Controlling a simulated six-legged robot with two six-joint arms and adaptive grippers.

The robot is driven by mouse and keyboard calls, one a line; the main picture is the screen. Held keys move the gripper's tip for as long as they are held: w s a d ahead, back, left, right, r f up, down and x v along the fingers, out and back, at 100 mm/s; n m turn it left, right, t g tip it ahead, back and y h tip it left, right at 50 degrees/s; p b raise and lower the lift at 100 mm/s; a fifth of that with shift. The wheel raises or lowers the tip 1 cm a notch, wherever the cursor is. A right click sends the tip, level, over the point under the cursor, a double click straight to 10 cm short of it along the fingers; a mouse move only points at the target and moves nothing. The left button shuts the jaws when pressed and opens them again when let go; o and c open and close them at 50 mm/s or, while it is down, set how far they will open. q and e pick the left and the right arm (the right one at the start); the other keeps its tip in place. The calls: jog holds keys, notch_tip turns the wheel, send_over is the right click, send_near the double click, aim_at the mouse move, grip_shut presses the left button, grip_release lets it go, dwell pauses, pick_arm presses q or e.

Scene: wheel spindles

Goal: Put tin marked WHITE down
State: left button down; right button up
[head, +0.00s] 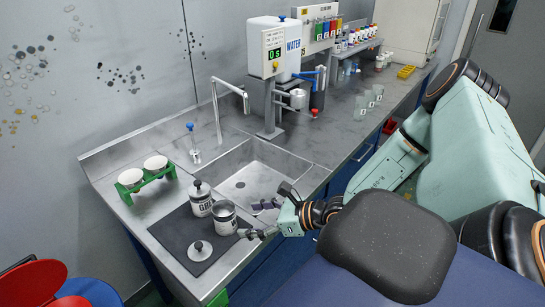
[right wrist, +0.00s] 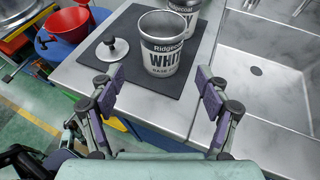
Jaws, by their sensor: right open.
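The open tin marked WHITE (head: 223,218) stands upright on a dark mat (head: 172,236) at the counter's front left. It also shows in the right wrist view (right wrist: 163,45), with its label facing me. A lid with a knob (head: 200,251) lies on the mat beside it; in the right wrist view the lid (right wrist: 112,49) is left of the tin. My right gripper (head: 254,218) is open at the near side of the tin. In the right wrist view its two purple finger pads (right wrist: 161,85) are spread wide with nothing between them, just short of the tin. My left gripper is not seen.
A second, lidded tin (head: 199,198) stands close behind the WHITE tin. A sink (head: 242,183) lies to the right. A green rack (head: 146,183) with two white cups is behind the mat. A red bucket (right wrist: 68,25) stands left of the counter.

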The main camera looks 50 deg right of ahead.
jog(key=p+v, duration=0.4)
jog(key=v, duration=0.1)
jog(key=shift+s+r, duration=0.2)
jog(key=shift+s, duration=0.05)
jog(key=shift+s, duration=0.1)
dwell(0.5)
dwell(0.3)
dwell(0.6)
